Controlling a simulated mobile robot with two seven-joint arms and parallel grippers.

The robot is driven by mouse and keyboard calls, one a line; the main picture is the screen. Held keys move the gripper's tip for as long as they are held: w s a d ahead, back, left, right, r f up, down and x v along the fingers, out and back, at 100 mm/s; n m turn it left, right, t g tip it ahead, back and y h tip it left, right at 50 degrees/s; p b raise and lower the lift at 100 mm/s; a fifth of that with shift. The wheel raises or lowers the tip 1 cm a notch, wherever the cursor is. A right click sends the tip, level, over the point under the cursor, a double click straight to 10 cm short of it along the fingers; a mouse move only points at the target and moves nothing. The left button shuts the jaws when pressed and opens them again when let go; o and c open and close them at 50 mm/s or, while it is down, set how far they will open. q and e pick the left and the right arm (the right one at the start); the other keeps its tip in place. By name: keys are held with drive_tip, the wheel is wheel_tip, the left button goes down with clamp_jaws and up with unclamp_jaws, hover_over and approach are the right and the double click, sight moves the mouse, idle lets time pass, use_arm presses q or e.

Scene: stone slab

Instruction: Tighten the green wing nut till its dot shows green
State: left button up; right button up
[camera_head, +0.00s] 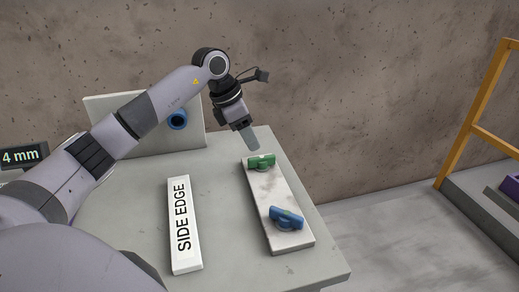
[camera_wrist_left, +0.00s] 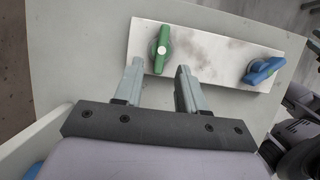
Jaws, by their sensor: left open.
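The green wing nut (camera_head: 261,161) sits at the far end of a pale stone slab (camera_head: 266,190) on the table. It also shows in the left wrist view (camera_wrist_left: 161,49), its wings lying across the slab, with a small light dot at its middle; the dot's colour is too small to tell surely. My left gripper (camera_head: 254,147) is just behind and above the green wing nut. In the left wrist view my left gripper (camera_wrist_left: 160,68) is open, its two fingers apart and the nut ahead of the gap, slightly left of centre. My right gripper is not in view.
A blue wing nut (camera_head: 286,218) sits at the slab's near end. A white block marked SIDE EDGE (camera_head: 184,225) lies left of the slab. A display (camera_head: 22,156) reads 4 mm. A yellow rail (camera_head: 475,115) stands right.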

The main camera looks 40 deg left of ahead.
sight(261, 157)
use_arm(q)
drive_tip(key=x, duration=0.6)
drive_tip(key=shift+d+f, duration=0.15)
drive_tip(key=shift+f, duration=0.25)
clamp_jaws()
